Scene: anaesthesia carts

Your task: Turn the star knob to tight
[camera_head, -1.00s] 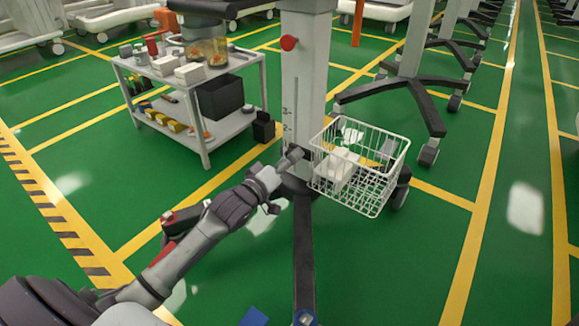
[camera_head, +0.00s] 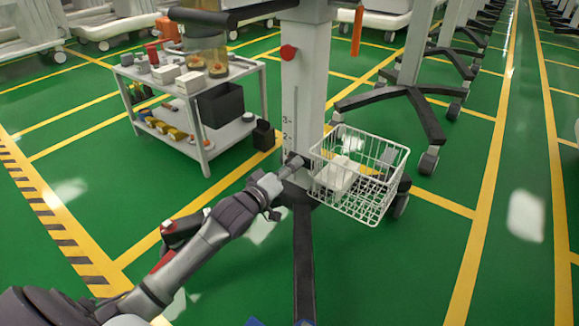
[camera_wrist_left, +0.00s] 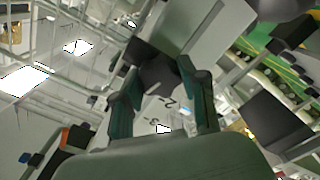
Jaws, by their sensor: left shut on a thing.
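The star knob is a dark knob low on the grey column (camera_head: 303,80), on its left side near the basket. In the left wrist view the dark knob (camera_wrist_left: 157,72) lies between the two fingers. My left gripper (camera_head: 288,168) is shut on it, with the arm reaching in from the lower left; it also shows in the left wrist view (camera_wrist_left: 160,88). The fingers hide most of the knob, and I cannot read its turn angle. Scale marks show on the column just above the gripper. My right gripper is not in view.
A white wire basket (camera_head: 385,195) with a pale box hangs close to the right of the gripper. A red knob (camera_head: 288,52) sits higher on the column. A loaded trolley (camera_head: 205,150) stands at the left. Dark wheeled legs stand behind.

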